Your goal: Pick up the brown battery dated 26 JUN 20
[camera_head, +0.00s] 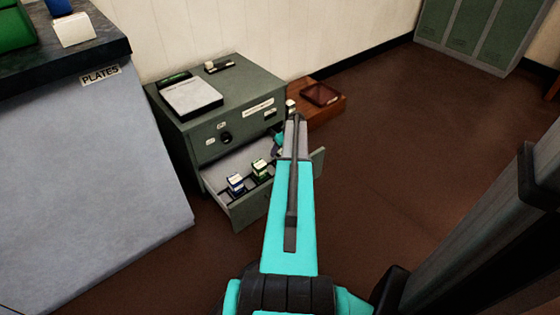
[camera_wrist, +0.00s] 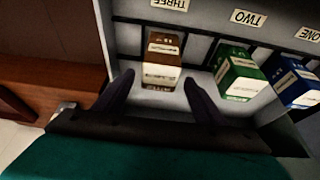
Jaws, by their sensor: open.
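In the wrist view, a brown battery (camera_wrist: 162,62) with a white label stands in the drawer (camera_wrist: 205,50) by the label THREE. Its date is too small to read. My gripper (camera_wrist: 160,85) is open, with its two dark fingers on either side of the space just in front of the brown battery, not closed on it. A green battery (camera_wrist: 240,75) and a blue battery (camera_wrist: 293,82) stand to its right, by the labels TWO and ONE. In the head view, the blue battery (camera_head: 236,184) and green battery (camera_head: 260,169) show in the open drawer; my arm hides the brown one.
The drawer belongs to a grey-green cabinet (camera_head: 205,125) with a clipboard-like white pad (camera_head: 191,95) on top. A brown wooden box (camera_head: 325,105) stands to its right. A grey counter marked PLATES (camera_head: 100,75) is at left.

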